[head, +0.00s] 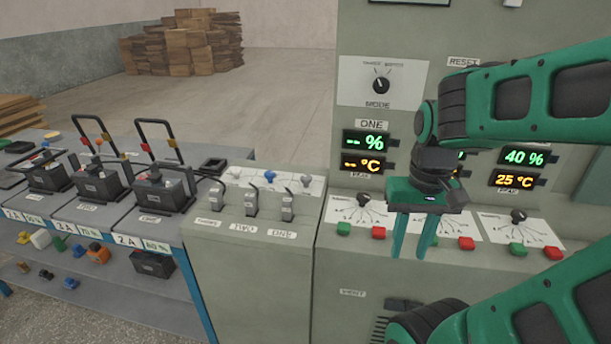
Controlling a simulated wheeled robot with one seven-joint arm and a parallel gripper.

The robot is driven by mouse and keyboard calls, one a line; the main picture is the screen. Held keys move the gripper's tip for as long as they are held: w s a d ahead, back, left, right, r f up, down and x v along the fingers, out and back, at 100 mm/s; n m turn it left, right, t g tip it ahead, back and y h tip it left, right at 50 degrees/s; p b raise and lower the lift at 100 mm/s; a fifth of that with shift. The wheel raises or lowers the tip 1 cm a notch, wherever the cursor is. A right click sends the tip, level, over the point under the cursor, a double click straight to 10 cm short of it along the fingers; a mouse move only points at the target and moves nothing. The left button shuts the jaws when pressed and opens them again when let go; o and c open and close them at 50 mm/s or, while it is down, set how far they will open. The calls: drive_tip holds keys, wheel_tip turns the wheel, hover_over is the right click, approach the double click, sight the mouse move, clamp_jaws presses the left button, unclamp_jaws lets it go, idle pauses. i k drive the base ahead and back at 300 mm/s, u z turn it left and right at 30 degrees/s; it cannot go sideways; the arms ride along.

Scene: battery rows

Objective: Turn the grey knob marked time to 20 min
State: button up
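A sloped console carries white dial plates with small knobs, and the word time cannot be read on any of them. The left dial plate (350,214) has a small greyish knob (363,200). The right dial plate (525,228) has a dark knob (518,215). A middle dial plate (448,228) is mostly hidden behind my gripper. My gripper (410,252) points down in front of the console with two green fingers apart and nothing between them. A black knob marked MODE (381,86) sits on the upright panel above. Which knob is the time knob cannot be told.
Green (344,229) and red buttons (378,233) sit below the dials. Displays read 40 % and 25 °C (518,181) at right; the left ones (363,153) show dashes. Batteries (163,190) stand on a bench at left, beside a switch cabinet (250,260).

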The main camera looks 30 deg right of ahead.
sight(306, 179)
drive_tip(key=z, duration=2.4)
drive_tip(key=k, duration=0.9)
drive_tip(key=u, duration=1.9)
drive_tip(key=i, duration=1)
drive_tip(key=z, duration=0.05)
